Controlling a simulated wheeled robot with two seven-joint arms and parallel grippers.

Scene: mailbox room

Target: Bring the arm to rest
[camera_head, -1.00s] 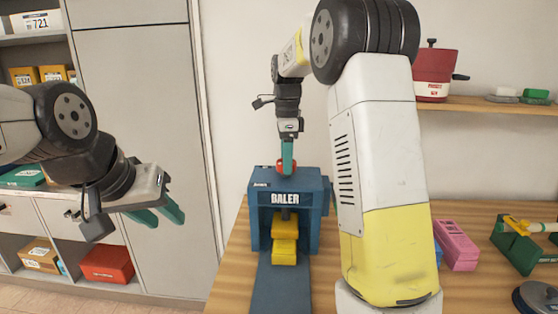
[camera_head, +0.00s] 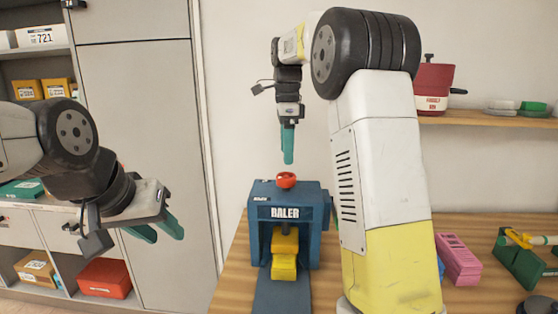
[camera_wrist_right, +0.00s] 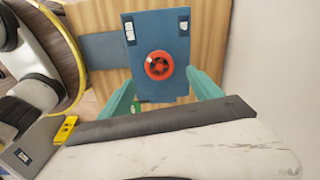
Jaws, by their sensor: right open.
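My right arm rises in the middle of the head view, and its gripper (camera_head: 288,145) points down above the blue baler (camera_head: 318,235). The gripper is apart from the red knob (camera_head: 286,180) on the baler's top. In the right wrist view the teal fingers (camera_wrist_right: 160,95) are spread, with the red knob (camera_wrist_right: 159,65) and baler top (camera_wrist_right: 172,28) below and nothing between them. My left gripper (camera_head: 160,228) hangs at the left with teal fingers that look spread apart, in front of the grey cabinet, holding nothing visible.
A pink block (camera_head: 458,260) and a green box with a yellow tool (camera_head: 520,258) lie on the wooden table at right. A shelf (camera_head: 480,120) holds a red pot (camera_head: 434,86). Cabinet shelves stand at left.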

